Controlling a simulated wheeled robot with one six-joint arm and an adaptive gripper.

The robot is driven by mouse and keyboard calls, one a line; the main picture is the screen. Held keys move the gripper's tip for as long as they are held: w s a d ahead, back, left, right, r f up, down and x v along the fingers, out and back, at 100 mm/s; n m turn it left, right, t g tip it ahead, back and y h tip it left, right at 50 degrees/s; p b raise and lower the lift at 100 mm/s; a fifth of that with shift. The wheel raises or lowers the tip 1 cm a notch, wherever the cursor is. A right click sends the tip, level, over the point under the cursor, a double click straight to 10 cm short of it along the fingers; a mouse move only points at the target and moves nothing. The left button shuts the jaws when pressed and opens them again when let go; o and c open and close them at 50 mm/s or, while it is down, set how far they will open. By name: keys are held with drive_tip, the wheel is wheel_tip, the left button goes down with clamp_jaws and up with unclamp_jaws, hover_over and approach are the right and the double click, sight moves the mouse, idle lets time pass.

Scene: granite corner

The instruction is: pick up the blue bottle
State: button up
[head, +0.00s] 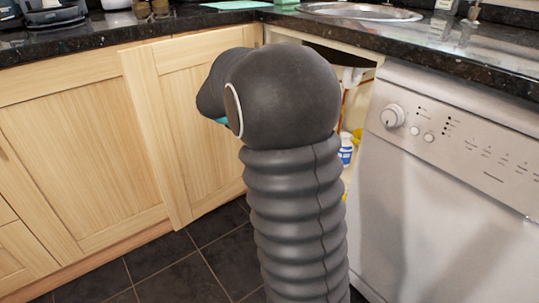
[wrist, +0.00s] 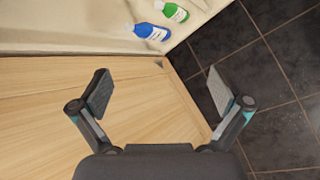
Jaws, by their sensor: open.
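The blue bottle (wrist: 152,32) has a white cap and lies at the top of the wrist view, inside the pale cabinet. In the head view a blue and white bottle (head: 346,148) shows in the narrow gap between my arm and the dishwasher. My gripper (wrist: 160,90) is open and empty, its two fingers wide apart. The blue bottle is beyond the fingertips, apart from them. In the head view my arm hides the gripper and much of the cabinet opening.
A green bottle (wrist: 175,11) is beside the blue one. A wooden cabinet door (head: 190,130) stands open left of my arm; a wooden panel (wrist: 130,120) lies under the fingers in the wrist view. A dishwasher (head: 445,190) stands right. Dark floor tiles (head: 160,262) are clear.

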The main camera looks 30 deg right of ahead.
drive_tip(key=w+d+f+n+t+h+b, duration=0.1)
drive_tip(key=w+d+f+n+h, duration=0.1)
drive_tip(key=w+d+f+n, duration=0.6)
drive_tip(key=w+d+f+n+h+b, duration=0.1)
drive_tip(key=w+d+f+n+h, duration=0.15)
drive_tip(key=w+d+f, duration=0.85)
drive_tip(key=shift+n, duration=0.25)
drive_tip(key=shift+w+d+f+b, duration=0.2)
drive_tip(key=shift+w+d+f, duration=0.2)
drive_tip(key=shift+d+f, duration=1)
drive_tip(key=shift+w+d+f+b, duration=0.2)
drive_tip(key=shift+w+d+f, duration=0.15)
drive_tip(key=shift+d+f, duration=1)
drive_tip(key=shift+w+d+f+b, duration=0.2)
drive_tip(key=shift+w+d+f, duration=0.2)
drive_tip(key=shift+d+f, duration=0.95)
drive_tip(key=shift+a+f, duration=0.35)
drive_tip(key=c, duration=1.5)
drive_tip(key=shift+r, duration=0.1)
drive_tip(key=shift+c, duration=0.9)
drive_tip(key=shift+r, duration=0.1)
